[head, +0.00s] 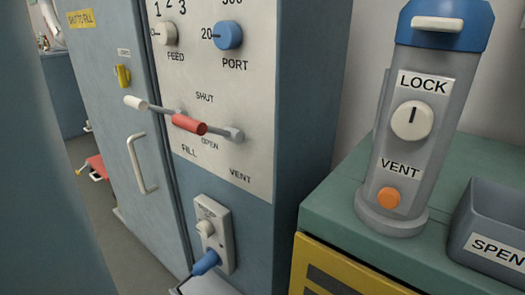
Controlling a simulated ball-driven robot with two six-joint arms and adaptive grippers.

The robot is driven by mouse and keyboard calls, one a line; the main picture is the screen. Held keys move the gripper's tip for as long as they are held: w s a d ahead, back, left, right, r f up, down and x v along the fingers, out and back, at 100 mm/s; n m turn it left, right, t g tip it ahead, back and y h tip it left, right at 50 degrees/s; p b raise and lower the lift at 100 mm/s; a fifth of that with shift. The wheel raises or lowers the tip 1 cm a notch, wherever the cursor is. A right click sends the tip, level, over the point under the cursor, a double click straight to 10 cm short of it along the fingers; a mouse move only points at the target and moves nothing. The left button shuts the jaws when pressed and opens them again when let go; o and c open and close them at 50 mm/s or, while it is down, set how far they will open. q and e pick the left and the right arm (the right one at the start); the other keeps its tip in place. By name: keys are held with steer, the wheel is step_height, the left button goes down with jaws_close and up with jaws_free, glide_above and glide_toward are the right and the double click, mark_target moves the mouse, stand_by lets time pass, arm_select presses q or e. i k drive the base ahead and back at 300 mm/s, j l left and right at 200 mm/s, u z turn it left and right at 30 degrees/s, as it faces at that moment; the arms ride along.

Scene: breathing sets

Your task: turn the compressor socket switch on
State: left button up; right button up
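The wall socket (226,240) is a pale plate low on the blue-grey cabinet front, below the white panel. A small round pale switch knob (206,228) sticks out of its upper part. Small markings above the knob are too fine to read, so I cannot tell its setting. A blue plug (206,263) sits in the lower part of the socket. Neither gripper shows in the head view.
A control panel (225,90) has FEED and PORT knobs and a red-handled lever (188,124). A grey cylinder (412,120) marked LOCK and VENT stands on the green-topped cabinet (335,215) at right, beside a SPENT bin (490,225). A cabinet door handle (139,165) juts out at left.

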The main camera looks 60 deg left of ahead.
mark_target(205, 229)
steer(key=u, duration=2.1)
steer(key=j+z, duration=0.5)
steer(key=z, duration=0.25)
steer(key=j+z, duration=0.35)
